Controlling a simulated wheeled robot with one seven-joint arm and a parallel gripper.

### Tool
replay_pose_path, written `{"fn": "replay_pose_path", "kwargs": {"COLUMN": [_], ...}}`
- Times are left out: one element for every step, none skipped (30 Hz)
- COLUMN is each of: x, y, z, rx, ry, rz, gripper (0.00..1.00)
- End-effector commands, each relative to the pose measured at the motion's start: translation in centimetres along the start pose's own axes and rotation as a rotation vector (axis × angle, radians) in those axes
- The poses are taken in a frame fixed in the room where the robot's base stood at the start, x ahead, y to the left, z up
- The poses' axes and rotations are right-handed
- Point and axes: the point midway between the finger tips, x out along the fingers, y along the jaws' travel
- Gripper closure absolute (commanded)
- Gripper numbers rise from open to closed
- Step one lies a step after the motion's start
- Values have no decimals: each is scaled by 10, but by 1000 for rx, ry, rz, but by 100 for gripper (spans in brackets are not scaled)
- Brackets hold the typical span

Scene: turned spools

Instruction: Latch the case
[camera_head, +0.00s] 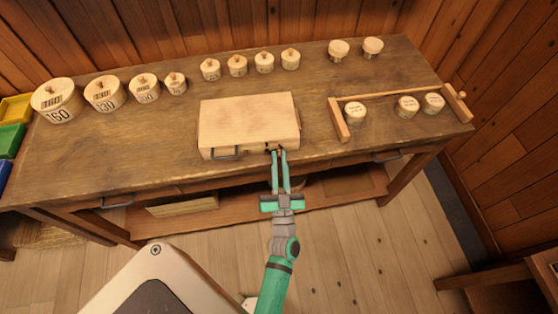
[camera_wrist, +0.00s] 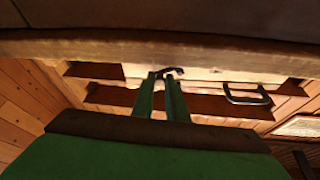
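The case (camera_head: 248,120) is a flat, pale wooden box lying closed on the workbench, its lid down. A dark handle (camera_head: 224,154) is on its front, left of my gripper. A small dark latch piece (camera_wrist: 174,70) shows at the fingertips in the wrist view; whether it is fastened cannot be made out. My gripper (camera_head: 279,153) is at the front edge of the case, right of its middle. Its two green fingers (camera_wrist: 160,78) stand a little apart with a gap between them. Whether they touch the latch is unclear, as the tips partly hide it.
Several lidded wooden canisters (camera_head: 103,94) stand along the back left of the workbench (camera_head: 130,145). A wooden rail frame (camera_head: 400,91) with small round pots (camera_head: 355,112) is right of the case. Two more pots (camera_head: 339,49) stand at the back right.

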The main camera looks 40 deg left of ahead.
Motion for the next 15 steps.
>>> {"fn": "replay_pose_path", "kwargs": {"x": [0,0,0,0,0,0,0,0,0,0,0,1,1,1,2], "y": [-1,-1,-1,-1,-1,-1,-1,-1,-1,-1,-2,-2,-2,-2,-2], "z": [0,0,0,0,0,0,0,0,0,0,0,-1,-1,-2,-2], "rx": [0,1,0,-1,-2,-5,-8,-13,-21,-29,-39,-54,-67,-82,-103], "ry": [-1,-1,-1,-1,-1,-1,-1,-1,-1,-1,-1,-2,-2,-1,-1], "rz": [-1,-1,-1,-2,-3,-4,-6,-8,-12,-15,-19,-26,-31,-37,-47], "gripper": [100,100,100,100,100,100,100,100,100,100,100,100,100,100,100]}}
